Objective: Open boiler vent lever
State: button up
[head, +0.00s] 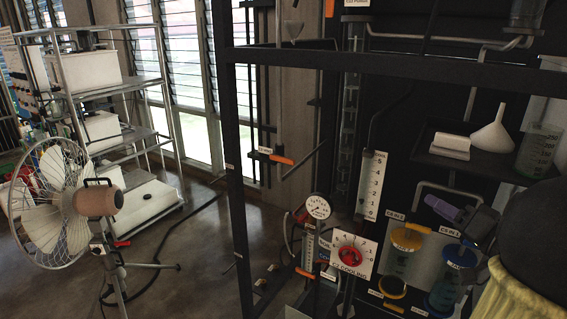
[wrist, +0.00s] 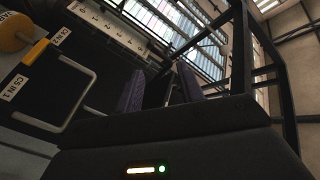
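No label I can read says boiler vent, so I cannot tell for sure which lever is meant. An orange-tipped lever (head: 281,159) sits on a pipe behind the dark frame in the head view, beside a small unreadable tag. Another small orange handle (head: 305,273) shows lower down, below a round gauge (head: 318,207). My gripper (head: 437,205) is at the right in the head view, in front of the dark panel and well apart from both handles. Its two purple fingers (wrist: 158,92) stand apart with nothing between them in the wrist view.
A red dial marked cooling (head: 350,257) and a numbered scale (head: 371,185) are left of my gripper. A yellow-capped vessel (head: 406,240) is just below it. A white funnel (head: 494,131) stands on a shelf. Dark frame posts (head: 236,170) cross the view. A fan (head: 60,200) stands far left.

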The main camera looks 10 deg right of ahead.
jog(key=w+a+f+g+h+b, duration=0.1)
jog(key=w+a+f+h+b, duration=0.2)
jog(key=w+f+h, duration=0.4)
jog(key=w+a+f+g+b, duration=0.2)
jog(key=a+f+g, duration=0.3)
jog(key=f, duration=0.5)
jog(key=s+a+f+n+g+y+b, duration=0.2)
jog(key=s+a+f+g, duration=0.6)
jog(key=s+a+f, duration=0.6)
jog(key=a+f+n+b, duration=0.1)
jog(key=a+n, duration=0.1)
jog(key=a, duration=0.2)
jog(key=shift+s+a+n+g+b, duration=0.2)
jog(key=shift+s+n+g+b, duration=0.1)
jog(key=shift+s+n+b, duration=0.1)
